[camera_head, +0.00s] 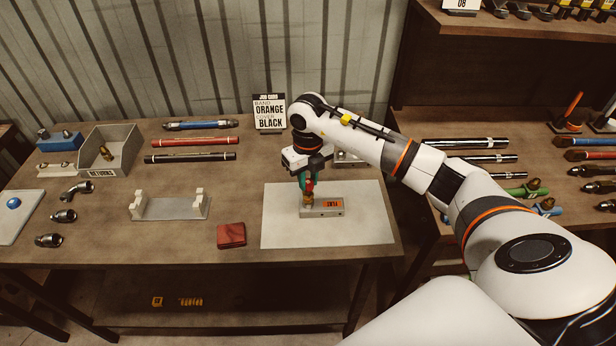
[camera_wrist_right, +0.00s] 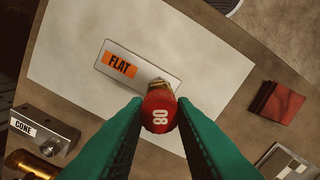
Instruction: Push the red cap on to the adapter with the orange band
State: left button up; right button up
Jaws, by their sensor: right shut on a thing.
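My right gripper (camera_head: 309,179) is shut on the red cap (camera_head: 309,187), with its green fingers pointing down. In the right wrist view the cap (camera_wrist_right: 158,110) is marked 08 and sits between the two fingertips (camera_wrist_right: 159,112). Just below the cap in the head view is a brass adapter (camera_head: 307,200), upright at the left end of a block (camera_head: 324,207) with an orange FLAT label. Its brass part (camera_wrist_right: 158,86) shows beyond the cap in the wrist view. I cannot tell whether the cap touches the adapter or how far it is on. No orange band shows clearly.
The block stands on a white mat (camera_head: 370,225). A job card (camera_head: 270,113) reads band orange, cover black. A dark red box (camera_head: 231,235), a white cradle (camera_head: 170,208) and a grey returns bin (camera_head: 125,150) lie left of the mat. A CONE block (camera_wrist_right: 45,128) is close by.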

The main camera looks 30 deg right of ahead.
aim_at(308, 182)
jog(key=shift+s+f+b, duration=0.1)
jog(key=shift+f+b, duration=0.6)
jog(key=shift+f, duration=0.3)
jog(key=o, duration=1)
jog(key=shift+r, duration=0.1)
notch_tip(308, 182, up, 12)
jog(key=b, duration=0.2)
jog(key=shift+b, duration=0.35)
